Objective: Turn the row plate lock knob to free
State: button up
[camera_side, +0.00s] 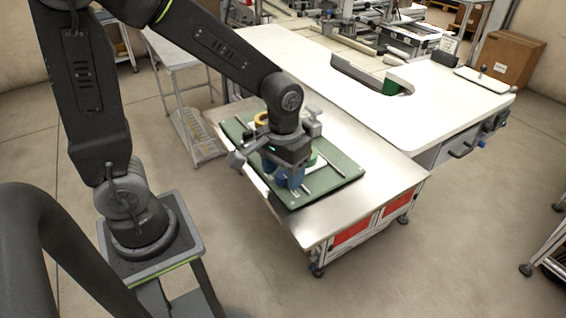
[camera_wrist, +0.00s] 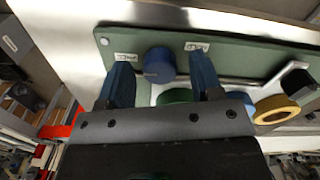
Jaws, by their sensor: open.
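The row plate (camera_wrist: 235,57) is dark green and lies flat on the steel bench top; it also shows in the side view (camera_side: 335,178). A round blue knob (camera_wrist: 160,64), which looks like the lock knob, sits near the plate's edge between two small white labels, one on the left (camera_wrist: 125,57) and one on the right (camera_wrist: 197,46). Their words are too small to read. My gripper (camera_wrist: 160,57) is open, with one blue finger on each side of the knob. Gaps show between fingers and knob. In the side view my gripper (camera_side: 289,183) points down over the plate and hides the knob.
A yellow reel (camera_wrist: 276,109) and a black part (camera_wrist: 299,84) are right of my fingers. A green reel (camera_wrist: 175,96) is partly hidden behind my gripper. The steel bench (camera_side: 345,212) is clear in front of the plate; a white table (camera_side: 400,115) adjoins it.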

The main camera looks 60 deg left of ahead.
notch_tip(320, 180, up, 14)
dwell(0.5)
jog(key=m+t, duration=0.3)
jog(key=t, duration=0.3)
send_near(280, 175)
notch_tip(280, 175, up, 5)
jog(key=s+a, duration=0.1)
jog(key=s, duration=0.2)
jog(key=shift+w+a+f, duration=0.1)
jog(key=shift+w+a, duration=0.05)
jog(key=shift+a, duration=0.05)
jog(key=shift+c, duration=0.2)
